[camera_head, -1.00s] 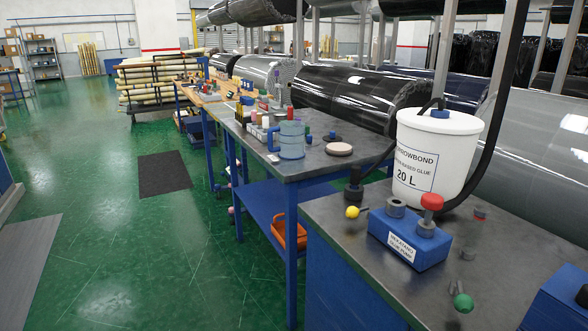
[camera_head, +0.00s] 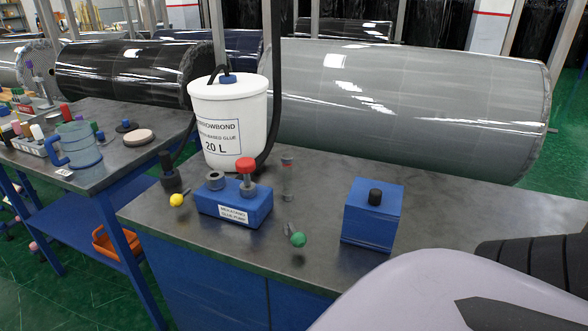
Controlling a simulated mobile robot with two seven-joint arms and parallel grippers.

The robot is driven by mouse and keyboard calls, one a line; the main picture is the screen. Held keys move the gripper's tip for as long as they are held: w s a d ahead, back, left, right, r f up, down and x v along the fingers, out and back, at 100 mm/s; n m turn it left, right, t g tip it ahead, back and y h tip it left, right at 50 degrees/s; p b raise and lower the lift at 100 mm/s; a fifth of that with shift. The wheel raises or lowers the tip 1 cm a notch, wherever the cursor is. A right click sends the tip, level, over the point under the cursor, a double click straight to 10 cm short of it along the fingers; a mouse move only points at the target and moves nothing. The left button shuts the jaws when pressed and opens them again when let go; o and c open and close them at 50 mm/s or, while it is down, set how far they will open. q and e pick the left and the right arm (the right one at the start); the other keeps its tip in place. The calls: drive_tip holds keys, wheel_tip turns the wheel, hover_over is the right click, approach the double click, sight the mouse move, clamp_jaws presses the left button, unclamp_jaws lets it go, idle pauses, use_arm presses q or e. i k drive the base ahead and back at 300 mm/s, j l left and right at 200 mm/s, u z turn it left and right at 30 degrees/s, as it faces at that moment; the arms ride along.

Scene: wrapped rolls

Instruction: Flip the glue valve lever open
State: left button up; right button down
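A blue glue pump box (camera_head: 234,207) with a white label sits on the grey bench. A red knob (camera_head: 246,165) on a grey stem and a grey ring (camera_head: 215,181) are on its top. A lever with a yellow ball end (camera_head: 177,200) sticks out beside a black fitting (camera_head: 169,174) left of the pump. Another lever with a green ball end (camera_head: 298,239) is right of the pump. I cannot tell for sure which is the glue valve lever, or its open or shut position. Neither gripper is in view.
A white glue bucket (camera_head: 229,105) with a black hose stands behind the pump. A blue box with a black knob (camera_head: 372,215) stands to the right. A left bench (camera_head: 115,160) holds a blue mug (camera_head: 78,146). My own pale body part fills the lower right.

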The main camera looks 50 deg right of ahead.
sight(299, 239)
drive_tip(key=i+j+z, duration=0.1)
drive_tip(key=j+z, duration=0.3)
drive_tip(key=i+j+z, duration=0.1)
drive_tip(key=j+z, duration=0.25)
drive_tip(key=l, duration=0.2)
